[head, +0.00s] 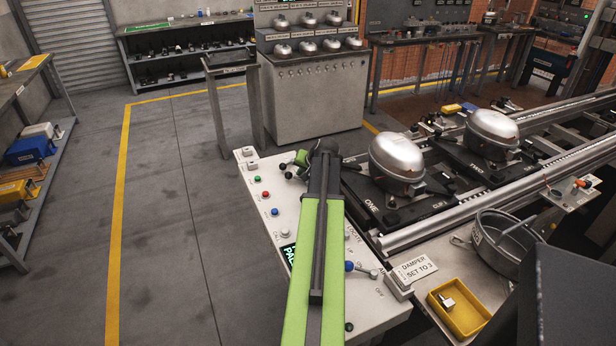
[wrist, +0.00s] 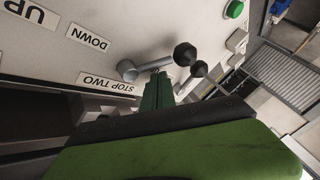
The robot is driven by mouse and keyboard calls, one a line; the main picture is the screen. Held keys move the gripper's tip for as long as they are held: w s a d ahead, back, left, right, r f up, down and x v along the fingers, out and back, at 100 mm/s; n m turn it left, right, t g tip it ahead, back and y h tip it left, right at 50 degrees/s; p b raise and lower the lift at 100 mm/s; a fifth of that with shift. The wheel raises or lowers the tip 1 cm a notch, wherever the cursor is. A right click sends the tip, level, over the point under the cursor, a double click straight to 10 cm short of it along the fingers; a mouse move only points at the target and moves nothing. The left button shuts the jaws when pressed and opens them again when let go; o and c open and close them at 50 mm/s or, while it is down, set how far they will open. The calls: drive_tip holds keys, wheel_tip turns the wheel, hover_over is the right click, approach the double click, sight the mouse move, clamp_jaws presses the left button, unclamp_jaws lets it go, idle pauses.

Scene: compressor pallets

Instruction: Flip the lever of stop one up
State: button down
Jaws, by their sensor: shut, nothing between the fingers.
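In the wrist view a lever (wrist: 155,64) with a grey round pivot and a black ball knob stands out from the white panel (wrist: 110,18). A second black knob (wrist: 199,68) on a thin rod shows just beyond it. Labels UP, DOWN and STOP TWO (wrist: 108,83) are beside the first lever; no STOP ONE label is readable, so I cannot tell which lever is stop one's. My gripper (wrist: 158,77) is shut and empty, its tip close to the first lever's shaft; contact is unclear. In the head view my gripper (head: 301,158) is at the panel's far end, partly hidden by my arm.
The control panel (head: 252,208) carries green, red and blue buttons and a blue-knobbed lever (head: 350,267). Plates ONE and TWO bear silver compressors (head: 397,158) (head: 491,133) to the right. A yellow tray (head: 460,318) and a pot (head: 505,238) are nearby. Floor at left is clear.

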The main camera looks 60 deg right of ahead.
drive_tip(key=shift+w+a+r+p, duration=0.15)
drive_tip(key=shift+w+r, duration=0.05)
drive_tip(key=shift+w, duration=0.4)
drive_tip(key=shift+w+a+r+p, duration=0.15)
drive_tip(key=shift+w, duration=0.45)
drive_tip(key=shift+w+a+r+p, duration=0.15)
drive_tip(key=shift+w+r, duration=0.05)
drive_tip(key=shift+w, duration=0.4)
drive_tip(key=shift+d, duration=0.45)
drive_tip(key=shift+a, duration=0.4)
drive_tip(key=shift+w+a, duration=0.1)
drive_tip(key=shift+w, duration=0.05)
